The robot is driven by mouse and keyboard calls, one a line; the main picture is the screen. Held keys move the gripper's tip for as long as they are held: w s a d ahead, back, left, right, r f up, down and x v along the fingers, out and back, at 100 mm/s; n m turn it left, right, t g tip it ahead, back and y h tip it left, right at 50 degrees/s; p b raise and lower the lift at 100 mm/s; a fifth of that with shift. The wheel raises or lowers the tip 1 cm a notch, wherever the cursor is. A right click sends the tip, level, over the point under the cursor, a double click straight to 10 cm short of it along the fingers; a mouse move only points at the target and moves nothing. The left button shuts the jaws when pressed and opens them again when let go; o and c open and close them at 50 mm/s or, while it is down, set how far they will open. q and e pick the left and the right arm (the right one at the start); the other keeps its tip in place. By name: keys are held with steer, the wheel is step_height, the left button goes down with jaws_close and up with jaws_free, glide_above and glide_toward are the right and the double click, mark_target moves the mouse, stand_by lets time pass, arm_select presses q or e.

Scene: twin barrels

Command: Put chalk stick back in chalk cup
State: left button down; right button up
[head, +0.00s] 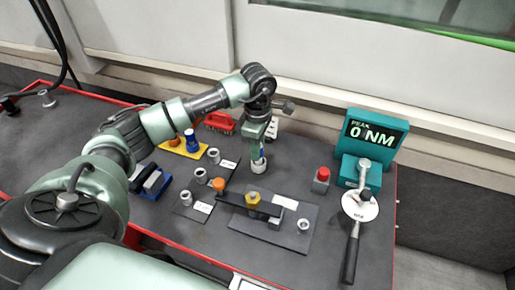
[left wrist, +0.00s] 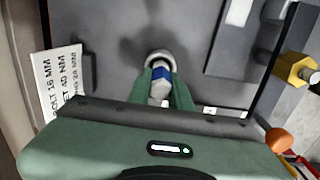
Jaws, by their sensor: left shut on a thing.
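In the left wrist view the stick is between the two green fingers of the gripper (left wrist: 163,88). My right gripper is not in view.
A dark plate (head: 240,222) with a yellow hex bolt (head: 252,198) lies in front. A red button block (head: 321,178), teal meter (head: 371,137) and dial wrench (head: 353,245) stand right. Small metal sockets (head: 213,154), a yellow tray (head: 196,152) and a red rack (head: 219,122) are left.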

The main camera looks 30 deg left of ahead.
arm_select(q)
steer(key=shift+f+b, duration=0.65)
steer(key=shift+f, duration=0.25)
steer(key=c, duration=1.2)
jaws_free()
step_height(320, 180, up, 8)
steer(key=shift+f, duration=0.1)
